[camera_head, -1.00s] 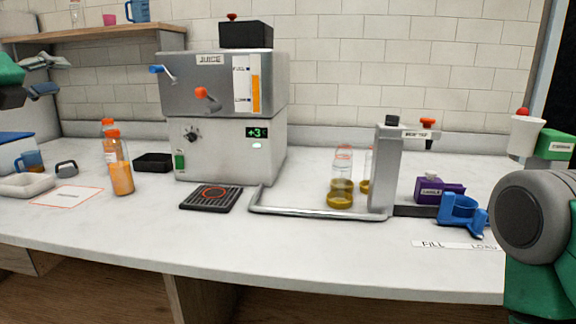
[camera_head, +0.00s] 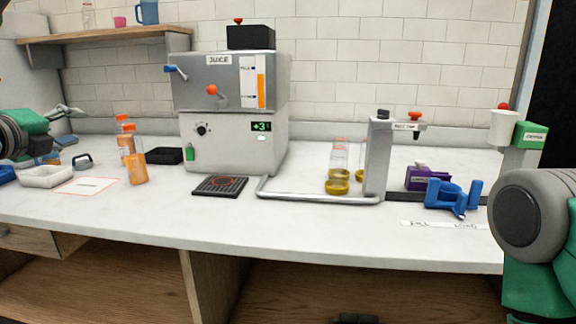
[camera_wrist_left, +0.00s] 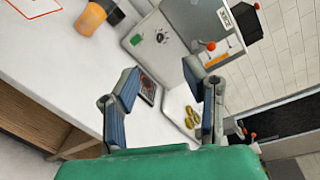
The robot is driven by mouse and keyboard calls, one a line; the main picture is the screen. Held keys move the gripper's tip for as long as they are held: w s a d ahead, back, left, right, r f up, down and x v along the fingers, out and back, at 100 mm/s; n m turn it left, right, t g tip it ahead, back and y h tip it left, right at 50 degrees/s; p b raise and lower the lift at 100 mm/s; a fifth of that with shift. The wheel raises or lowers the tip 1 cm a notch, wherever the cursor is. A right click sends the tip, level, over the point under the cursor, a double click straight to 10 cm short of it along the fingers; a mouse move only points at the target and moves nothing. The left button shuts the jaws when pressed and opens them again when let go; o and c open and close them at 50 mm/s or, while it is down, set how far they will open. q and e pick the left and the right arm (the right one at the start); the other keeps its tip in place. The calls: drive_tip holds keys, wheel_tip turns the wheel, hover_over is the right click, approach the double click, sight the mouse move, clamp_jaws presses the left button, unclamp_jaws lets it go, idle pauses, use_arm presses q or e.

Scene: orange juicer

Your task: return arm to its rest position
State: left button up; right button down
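My left gripper (camera_head: 74,125) is at the left edge in the head view, above the counter's left part. In the left wrist view its two fingers (camera_wrist_left: 160,80) are spread apart with nothing between them. My right arm (camera_head: 530,230) comes in at the right edge. Its gripper is not clearly visible; a dark shape at the bottom edge is too cut off to identify.
The grey juicer (camera_head: 232,140) stands on the white counter (camera_head: 330,235). Orange bottles (camera_head: 136,168) stand left of it. Right of it are glass bottles (camera_head: 337,180), a grey frame (camera_head: 378,160), a purple block (camera_head: 422,178) and a blue holder (camera_head: 452,196). The front counter strip is clear.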

use_arm(q)
drive_tip(key=s+d+f+n+g+y+p, duration=0.1)
drive_tip(key=s+d+f+n+g, duration=0.2)
drive_tip(key=f, duration=0.8)
drive_tip(key=s+d+f+n+g, duration=0.15)
drive_tip(key=s+f+n, duration=0.35)
drive_tip(key=f, duration=0.7)
drive_tip(key=s+d+f+n+g+y+p, duration=0.1)
drive_tip(key=s+f+n+g, duration=0.3)
drive_tip(key=f, duration=0.7)
drive_tip(key=s+d+f+n+g, duration=0.2)
drive_tip(key=s+d+f+n, duration=0.1)
drive_tip(key=s, duration=0.6)
drive_tip(key=s+d+f+n+g+h+p, duration=0.1)
drive_tip(key=s+d+f+n+g, duration=0.2)
drive_tip(key=s+f, duration=0.4)
drive_tip(key=s+d+f+n+g, duration=0.2)
drive_tip(key=s+d+f+n, duration=0.3)
drive_tip(key=s, duration=0.5)
drive_tip(key=shift+s+d+f+g+p, duration=0.2)
drive_tip(key=shift+s+d+g+p, duration=0.15)
drive_tip(key=shift+d, duration=0.5)
drive_tip(key=shift+w, duration=0.2)
